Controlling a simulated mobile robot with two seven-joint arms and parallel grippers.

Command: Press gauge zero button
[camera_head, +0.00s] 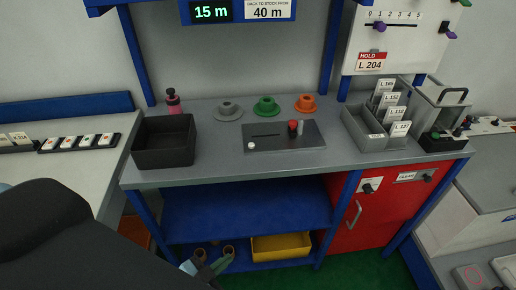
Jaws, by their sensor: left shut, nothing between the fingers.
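A grey panel (275,142) lies on the middle of the bench, with a white round button (252,146) at its front left and a red knob (293,126) near its back. A black box (440,146) at the right end of the bench has a small green button (435,134) on top. No label names any of these as the gauge zero button. My left gripper (213,260) is low at the bottom centre, in front of the lower shelf, apart from the panel and empty. It shows only small, partly behind my dark arm. My right gripper is out of view.
A black tray (163,158) and a pink bottle (173,101) stand at the bench's left. Grey, green and orange spools (305,103) line the back. A grey card holder (362,137) stands right. A display (211,12) reads 15 m. A yellow bin (280,247) sits below.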

